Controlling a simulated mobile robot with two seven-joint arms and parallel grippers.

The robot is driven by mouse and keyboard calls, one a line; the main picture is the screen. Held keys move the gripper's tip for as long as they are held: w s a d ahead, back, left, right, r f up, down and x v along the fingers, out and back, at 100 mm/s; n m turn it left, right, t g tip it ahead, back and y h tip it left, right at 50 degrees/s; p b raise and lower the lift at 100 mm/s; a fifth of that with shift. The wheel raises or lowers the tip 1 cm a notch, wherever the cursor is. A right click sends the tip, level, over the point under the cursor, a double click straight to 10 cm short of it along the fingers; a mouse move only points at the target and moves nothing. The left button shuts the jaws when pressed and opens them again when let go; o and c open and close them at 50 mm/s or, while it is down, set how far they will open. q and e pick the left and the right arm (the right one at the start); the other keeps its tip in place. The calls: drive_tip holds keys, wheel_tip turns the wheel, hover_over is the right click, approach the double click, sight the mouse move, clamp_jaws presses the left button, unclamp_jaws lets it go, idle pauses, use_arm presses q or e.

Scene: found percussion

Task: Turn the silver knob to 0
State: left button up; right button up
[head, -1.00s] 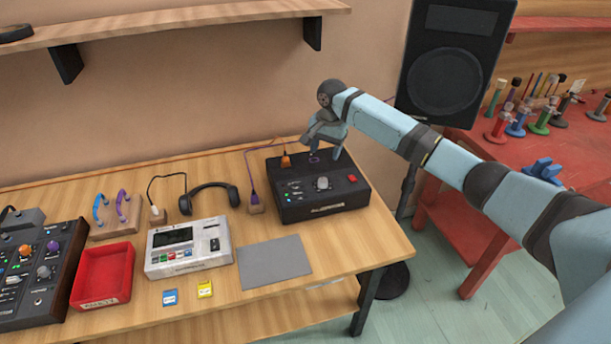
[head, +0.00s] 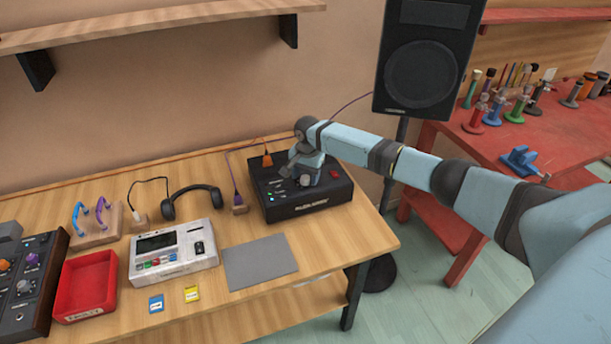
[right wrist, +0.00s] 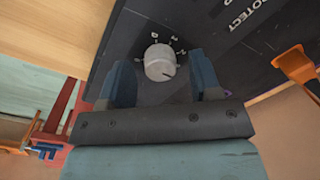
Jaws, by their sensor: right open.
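The silver knob (right wrist: 160,62) is on the black box (right wrist: 235,55), with small white scale marks around it in the right wrist view. Which mark it points to is too small to tell. My right gripper (right wrist: 159,70) is open, with one blue finger on each side of the knob; I cannot tell if they touch it. My left gripper is not in view.
An orange plug (head: 267,160) and a red button (head: 334,174) are on the box near my gripper. Headphones (head: 190,200), a white device (head: 173,249) and a grey mat (head: 259,262) lie to the left. A speaker (head: 422,70) stands behind at right.

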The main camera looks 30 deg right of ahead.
drive_tip(key=shift+f, duration=0.2)
drive_tip(key=shift+c, duration=0.2)
drive_tip(key=c, duration=0.9)
drive_tip(key=shift+r, duration=0.1)
